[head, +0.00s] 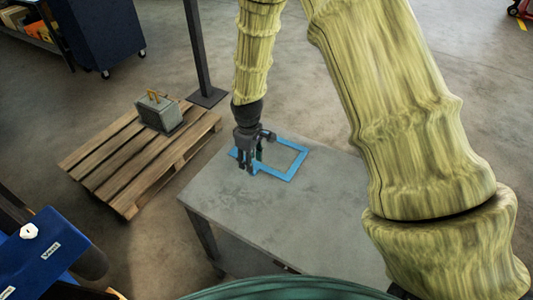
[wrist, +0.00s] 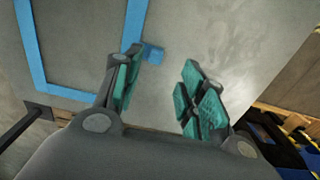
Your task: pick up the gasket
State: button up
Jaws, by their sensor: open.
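The gasket (head: 297,164) is a flat blue rectangular frame lying on the grey table top near its far end. Its left part is partly hidden behind my gripper in the head view. My gripper (head: 256,165) is open and empty, pointing down over the gasket's left side. In the wrist view the gasket (wrist: 133,22) runs along the upper left, with a small blue tab (wrist: 152,53) near the fingers. The open fingers of my gripper (wrist: 160,75) have teal pads, and nothing is between them. I cannot tell how high they are above the table.
The table (head: 275,225) is otherwise bare towards me. A wooden pallet (head: 110,165) with a grey box-like part (head: 160,113) stands to the left. A dark post (head: 198,50) rises behind the table. A blue case (head: 40,250) is at lower left.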

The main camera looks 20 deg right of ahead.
jog(key=shift+w+d+f+p, duration=0.1)
jog(key=shift+d+f+p, duration=0.05)
jog(key=shift+f+p, duration=0.45)
jog(key=shift+w+d+f+p, duration=0.1)
jog(key=shift+f+p, duration=0.35)
jog(key=shift+f, duration=0.2)
jog(key=shift+f+p, duration=0.55)
jog(key=shift+f, duration=0.9)
jog(key=shift+c, duration=0.2)
grip_shut()
